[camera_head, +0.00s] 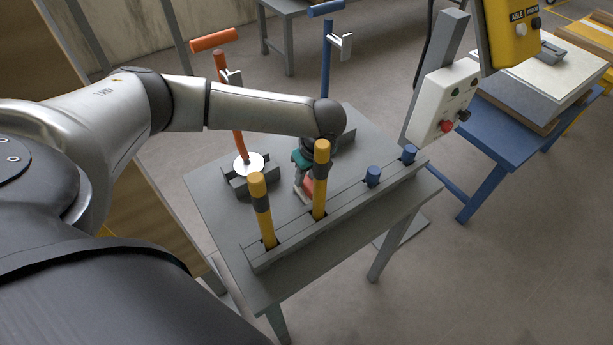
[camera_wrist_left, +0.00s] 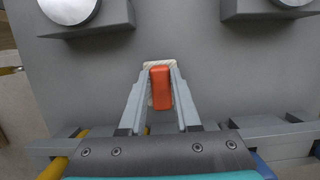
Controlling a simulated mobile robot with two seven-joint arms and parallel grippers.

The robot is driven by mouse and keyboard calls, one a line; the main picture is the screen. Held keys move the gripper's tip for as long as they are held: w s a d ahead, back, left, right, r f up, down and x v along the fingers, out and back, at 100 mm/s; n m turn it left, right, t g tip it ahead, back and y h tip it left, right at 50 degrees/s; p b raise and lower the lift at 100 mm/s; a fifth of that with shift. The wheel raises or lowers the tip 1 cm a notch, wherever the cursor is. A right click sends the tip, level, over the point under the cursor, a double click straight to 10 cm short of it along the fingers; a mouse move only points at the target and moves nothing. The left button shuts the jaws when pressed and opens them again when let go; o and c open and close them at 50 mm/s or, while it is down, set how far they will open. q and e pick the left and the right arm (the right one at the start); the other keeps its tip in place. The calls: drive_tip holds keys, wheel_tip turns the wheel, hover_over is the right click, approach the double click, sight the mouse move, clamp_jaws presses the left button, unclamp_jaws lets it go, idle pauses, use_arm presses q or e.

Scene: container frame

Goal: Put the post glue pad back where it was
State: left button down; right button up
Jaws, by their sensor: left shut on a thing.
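The post glue pad (camera_wrist_left: 160,88) appears to be the orange-red block with a pale, textured pad at its far end and edges. In the left wrist view my left gripper (camera_wrist_left: 160,70) is shut on it, one grey finger along each side. In the head view the red of the pad (camera_head: 309,184) shows low over the grey table (camera_head: 222,213), behind the post rack. My left gripper (camera_head: 304,188) is partly hidden there by a yellow post. I cannot tell whether the pad touches the table. My right gripper is not in view.
A grey rack (camera_head: 345,207) along the table's near edge holds yellow posts (camera_head: 320,180) and short blue posts (camera_head: 373,177). An orange-handled tool (camera_head: 238,120) stands in a grey base (camera_head: 236,183) at left. A blue-handled tool (camera_head: 327,60) stands behind my arm. A control box (camera_head: 440,100) is at right.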

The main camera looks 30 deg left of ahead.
use_arm(q)
drive_tip(key=shift+f, duration=0.15)
drive_tip(key=c, duration=0.6)
unclamp_jaws()
